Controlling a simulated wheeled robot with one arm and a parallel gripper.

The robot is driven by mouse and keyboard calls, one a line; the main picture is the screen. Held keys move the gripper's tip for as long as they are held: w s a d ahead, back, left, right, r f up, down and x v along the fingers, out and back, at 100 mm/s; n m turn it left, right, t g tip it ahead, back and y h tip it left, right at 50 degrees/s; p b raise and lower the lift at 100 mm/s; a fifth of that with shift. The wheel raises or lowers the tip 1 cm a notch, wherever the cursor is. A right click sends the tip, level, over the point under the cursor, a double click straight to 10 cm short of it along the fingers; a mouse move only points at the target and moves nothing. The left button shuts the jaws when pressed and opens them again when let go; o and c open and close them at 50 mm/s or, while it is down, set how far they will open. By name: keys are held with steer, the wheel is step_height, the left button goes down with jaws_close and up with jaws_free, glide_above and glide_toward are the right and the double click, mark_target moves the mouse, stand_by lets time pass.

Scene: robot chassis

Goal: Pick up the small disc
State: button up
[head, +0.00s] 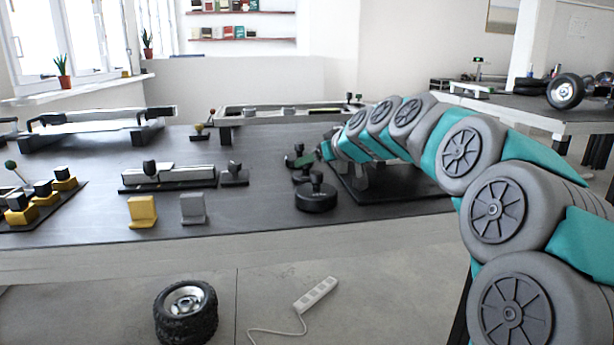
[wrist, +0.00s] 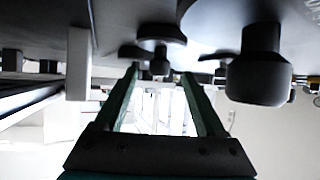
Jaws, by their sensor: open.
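Several black discs with upright knobs stand on the dark table. The largest (head: 316,201) is nearest, and its knob fills the upper right of the upside-down wrist view (wrist: 258,75). Smaller discs sit behind it; the small disc appears to be the rearmost (head: 294,162), partly hidden, and which one it is remains hard to tell. My gripper (head: 326,150) is low over the table beside the smaller discs. In the wrist view my gripper (wrist: 160,72) has its fingers wide apart and empty, with a smaller disc's knob (wrist: 160,62) in line beyond the tips.
A dark raised platform (head: 385,190) lies under my arm. Left of the discs stand a grey bracket (head: 193,209), a yellow bracket (head: 142,211) and a silver rail block (head: 170,176). A wheel (head: 186,312) and power strip (head: 316,293) are on the floor.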

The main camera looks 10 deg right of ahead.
mark_target(306, 170)
steer(key=x, duration=0.4)
steer(key=shift+w+f+p, duration=0.25)
steer(key=shift+f+p, duration=0.05)
steer(key=shift+f, duration=0.1)
jaws_close()
steer(key=shift+r, duration=0.1)
stand_by(0.9)
